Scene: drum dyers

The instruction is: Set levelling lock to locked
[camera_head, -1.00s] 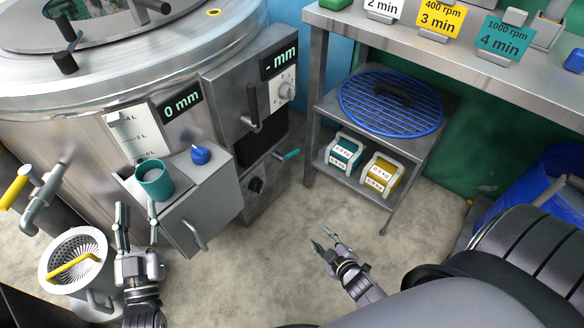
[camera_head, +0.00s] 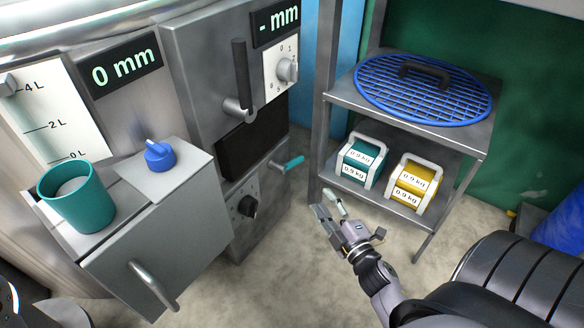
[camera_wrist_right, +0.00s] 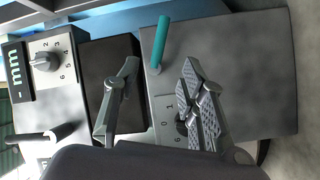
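No part carries a readable "levelling lock" label. A lever with a teal grip (camera_head: 288,163) sticks out from the side of the grey machine cabinet; it also shows in the right wrist view (camera_wrist_right: 161,42). A black knob on a numbered dial (camera_head: 248,207) sits on the lower cabinet front, and a finger partly covers the dial in the wrist view (camera_wrist_right: 180,127). My right gripper (camera_head: 325,203) is open and empty, to the right of and below the teal lever in the head view. In the wrist view its spread fingers (camera_wrist_right: 159,70) stand apart, with the lever between and beyond their tips. My left gripper is not in view.
A dark upright handle (camera_head: 241,75) and a grey dial knob (camera_head: 287,70) are on the upper cabinet. A grey box (camera_head: 165,240) carries a teal cup (camera_head: 77,198) and a blue knob (camera_head: 160,154). A metal shelf (camera_head: 340,92) with a blue grate (camera_head: 425,90) and weights stands right.

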